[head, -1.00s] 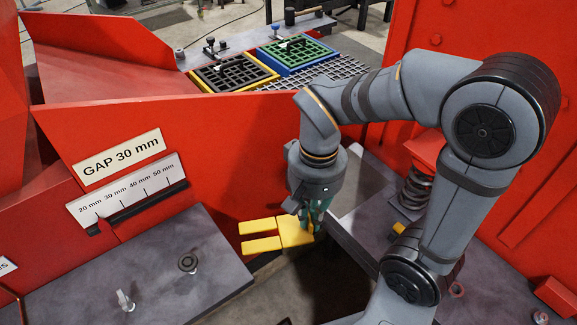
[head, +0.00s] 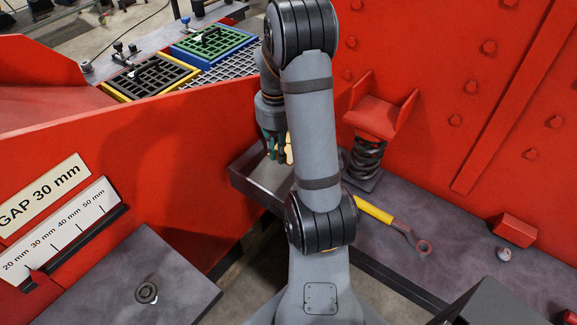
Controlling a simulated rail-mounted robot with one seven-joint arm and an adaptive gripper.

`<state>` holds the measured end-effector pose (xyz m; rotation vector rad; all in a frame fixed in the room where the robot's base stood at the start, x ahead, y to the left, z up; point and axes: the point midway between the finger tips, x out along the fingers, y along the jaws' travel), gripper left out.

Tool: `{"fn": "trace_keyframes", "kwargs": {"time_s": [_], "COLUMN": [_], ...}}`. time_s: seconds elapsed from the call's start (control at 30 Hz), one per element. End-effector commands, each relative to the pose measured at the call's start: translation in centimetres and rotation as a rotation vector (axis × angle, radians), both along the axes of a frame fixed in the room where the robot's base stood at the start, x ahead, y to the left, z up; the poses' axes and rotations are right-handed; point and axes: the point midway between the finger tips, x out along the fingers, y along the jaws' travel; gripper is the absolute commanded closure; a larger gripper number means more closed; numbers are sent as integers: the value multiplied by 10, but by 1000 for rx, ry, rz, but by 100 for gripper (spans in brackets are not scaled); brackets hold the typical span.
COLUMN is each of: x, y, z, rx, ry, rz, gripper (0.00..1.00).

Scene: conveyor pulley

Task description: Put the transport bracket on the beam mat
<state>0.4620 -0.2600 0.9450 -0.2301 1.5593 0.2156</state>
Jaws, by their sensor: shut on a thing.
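The transport bracket, a yellow piece (head: 289,152), shows only as a small pale-yellow part beside my gripper. My upright arm link hides the rest of it. My gripper (head: 274,145), with dark teal fingers, points down at the middle of the head view, left of that link, and is shut on the bracket. The gripper is over or just behind a grey ledge (head: 246,184); I cannot tell the height between them. I cannot make out for certain which surface is the beam mat.
A red wall stands at the right, with a coil spring (head: 367,158) under a red seat. A yellow-handled wrench (head: 391,220) lies on the right grey bench (head: 410,262). The left grey bench (head: 130,290) carries a round fitting (head: 146,293). A gap separates the benches.

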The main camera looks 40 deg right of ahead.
Motion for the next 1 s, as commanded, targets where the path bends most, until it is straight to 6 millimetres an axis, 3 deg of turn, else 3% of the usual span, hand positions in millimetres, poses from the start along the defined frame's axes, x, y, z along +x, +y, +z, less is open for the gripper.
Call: {"fn": "trace_keyframes", "kwargs": {"time_s": [0.3, 0.7, 1.0], "x": [-3, -3, -1], "y": [-9, -9, -9], "z": [-50, -96, -103], "rx": [0, 1, -1], "ry": [2, 1, -3], "rz": [-86, -85, -85], "gripper": [100, 100, 100]}}
